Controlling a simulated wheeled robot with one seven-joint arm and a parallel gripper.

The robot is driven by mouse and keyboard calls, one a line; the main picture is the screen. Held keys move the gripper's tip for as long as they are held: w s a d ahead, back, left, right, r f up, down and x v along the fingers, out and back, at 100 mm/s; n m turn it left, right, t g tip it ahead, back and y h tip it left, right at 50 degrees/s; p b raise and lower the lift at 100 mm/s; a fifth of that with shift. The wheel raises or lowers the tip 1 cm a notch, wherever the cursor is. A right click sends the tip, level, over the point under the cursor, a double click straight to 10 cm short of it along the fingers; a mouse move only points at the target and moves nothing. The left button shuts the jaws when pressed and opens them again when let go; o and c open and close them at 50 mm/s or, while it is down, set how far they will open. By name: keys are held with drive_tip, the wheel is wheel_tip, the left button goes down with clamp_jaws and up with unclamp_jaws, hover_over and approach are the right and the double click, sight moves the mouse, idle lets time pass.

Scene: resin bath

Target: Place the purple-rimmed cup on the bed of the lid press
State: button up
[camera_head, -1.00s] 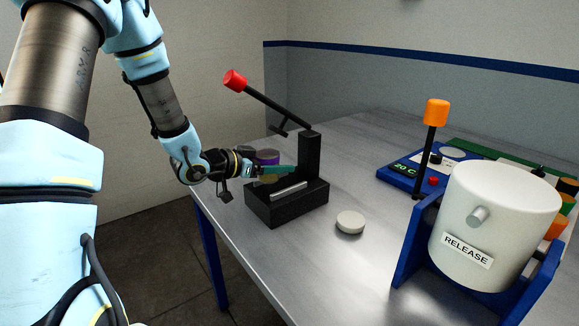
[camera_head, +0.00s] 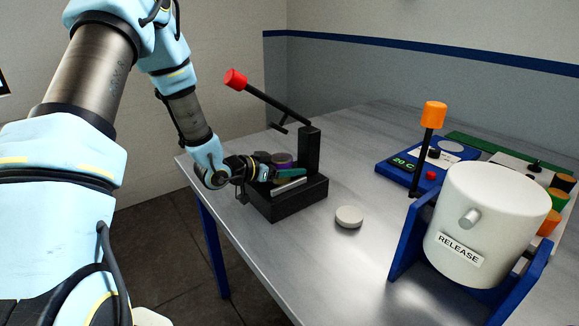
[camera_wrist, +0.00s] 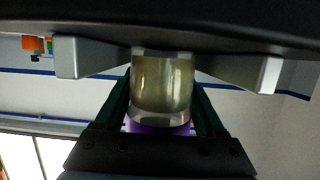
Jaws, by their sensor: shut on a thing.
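The purple-rimmed cup (camera_head: 283,158) is mostly hidden behind my gripper in the head view. In the wrist view the clear cup (camera_wrist: 162,88) stands between my green fingers, with its purple rim at the picture's lower side. My gripper (camera_head: 288,175) is shut on the cup, over the bed of the black lid press (camera_head: 300,202). The press's lever with its red knob (camera_head: 235,79) is raised. In the wrist view, grey angled guides (camera_wrist: 85,57) flank the cup's base end. I cannot tell whether the base touches the bed.
A pale round disc (camera_head: 349,216) lies on the metal table (camera_head: 345,265) right of the press. A white drum marked RELEASE (camera_head: 485,225) in a blue stand and a blue device showing 20 C (camera_head: 402,162) are farther right. The table's left edge runs close to the press.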

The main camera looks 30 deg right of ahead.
drive_tip(key=shift+f, duration=0.2)
drive_tip(key=o, duration=1.3)
drive_tip(key=shift+r, duration=0.1)
